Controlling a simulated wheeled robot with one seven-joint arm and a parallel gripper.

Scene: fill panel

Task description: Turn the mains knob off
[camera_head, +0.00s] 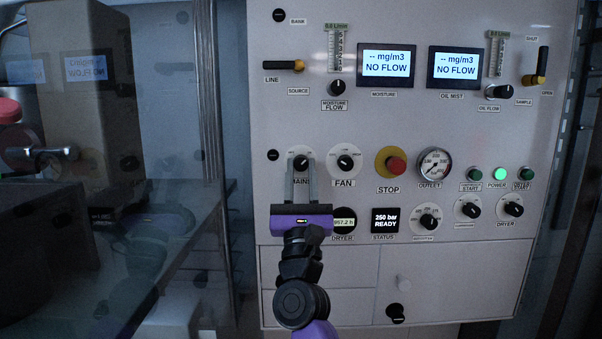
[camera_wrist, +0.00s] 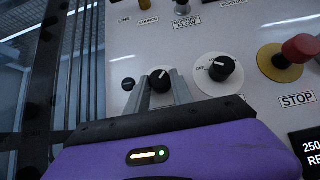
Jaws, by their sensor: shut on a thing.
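The mains knob (camera_head: 301,161) is a round black knob with a white pointer mark on a pale dial, above the label MAIN on the white panel. In the wrist view the knob (camera_wrist: 160,81) sits between the grey finger tips, its white mark tilted up and to the right. My gripper (camera_head: 301,165) has a purple body and reaches up to the knob from below. Its two fingers (camera_wrist: 161,86) are shut on the knob, one on each side. The fingers hide part of the dial and its position labels.
The fan knob (camera_head: 345,162) is close on the right, then the red stop button (camera_head: 396,166) and the outlet gauge (camera_head: 435,163). Two lit displays (camera_head: 386,64) read NO FLOW. The status screen (camera_head: 385,220) reads 250 bar READY. A tall brown box (camera_head: 75,100) stands on the left.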

